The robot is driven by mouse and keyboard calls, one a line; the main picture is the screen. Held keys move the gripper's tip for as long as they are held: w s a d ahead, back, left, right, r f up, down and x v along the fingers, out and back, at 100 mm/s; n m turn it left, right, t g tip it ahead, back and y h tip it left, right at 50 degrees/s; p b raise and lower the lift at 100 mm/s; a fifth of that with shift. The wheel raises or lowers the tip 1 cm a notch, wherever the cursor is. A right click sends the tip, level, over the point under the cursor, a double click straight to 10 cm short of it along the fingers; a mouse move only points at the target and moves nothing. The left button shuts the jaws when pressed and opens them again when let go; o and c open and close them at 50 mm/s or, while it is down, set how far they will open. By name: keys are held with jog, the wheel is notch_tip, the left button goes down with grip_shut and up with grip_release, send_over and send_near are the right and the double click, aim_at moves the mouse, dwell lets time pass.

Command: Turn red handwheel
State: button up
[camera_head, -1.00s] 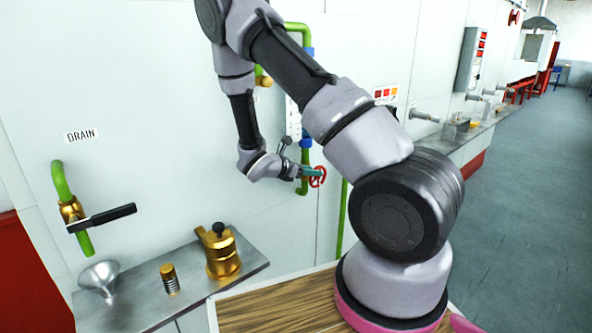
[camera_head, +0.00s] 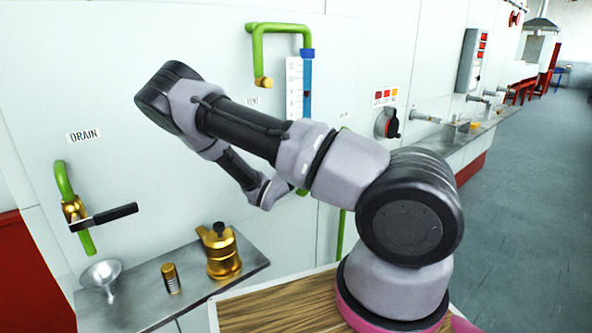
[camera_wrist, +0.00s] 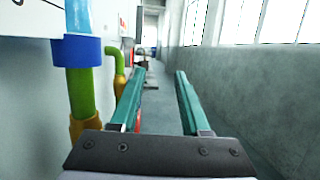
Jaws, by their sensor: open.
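In the wrist view my gripper (camera_wrist: 160,72) is open, with two parallel teal fingers and nothing between them. A small strip of red (camera_wrist: 138,120), likely part of the red handwheel, shows along the inner side of the left finger; the finger hides the rest. The green pipe (camera_wrist: 84,98) with a blue collar (camera_wrist: 78,51) and a brass fitting stands left of the gripper. In the head view my arm hides the handwheel and the gripper. I cannot tell whether the finger touches the wheel.
The head view shows a DRAIN valve with a black lever (camera_head: 104,217), and a shelf (camera_head: 195,279) holding a funnel (camera_head: 101,273) and a brass pot (camera_head: 221,256). A red and black knob (camera_head: 388,122) is on the wall. The floor at right (camera_head: 520,200) is clear.

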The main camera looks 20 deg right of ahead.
jog(key=r+t+h, duration=0.1)
jog(key=w+a+r+t+h, duration=0.1)
jog(key=w+r+n+t+h, duration=0.1)
jog(key=shift+w+a+r, duration=0.1)
jog(key=shift+w+a, duration=0.05)
jog(key=shift+a, duration=0.15)
notch_tip(320, 180, down, 10)
jog(key=shift+d+f, duration=0.1)
jog(key=shift+f, duration=0.05)
jog(key=shift+r+y, duration=0.25)
jog(key=shift+y, duration=0.05)
jog(key=y, duration=0.1)
jog(key=g+y, duration=0.1)
jog(key=y, duration=0.1)
jog(key=shift+d+r+g+y, duration=0.3)
jog(key=y, duration=0.2)
jog(key=g+y, duration=0.1)
jog(key=y, duration=0.1)
jog(key=d+g+y, duration=0.1)
jog(key=shift+w+r+y, duration=0.15)
jog(key=shift+w+y, duration=0.1)
jog(key=shift+y, duration=0.15)
jog(key=shift+a, duration=0.25)
jog(key=v, duration=1)
jog(key=shift+r, duration=0.25)
jog(key=shift+s, duration=0.1)
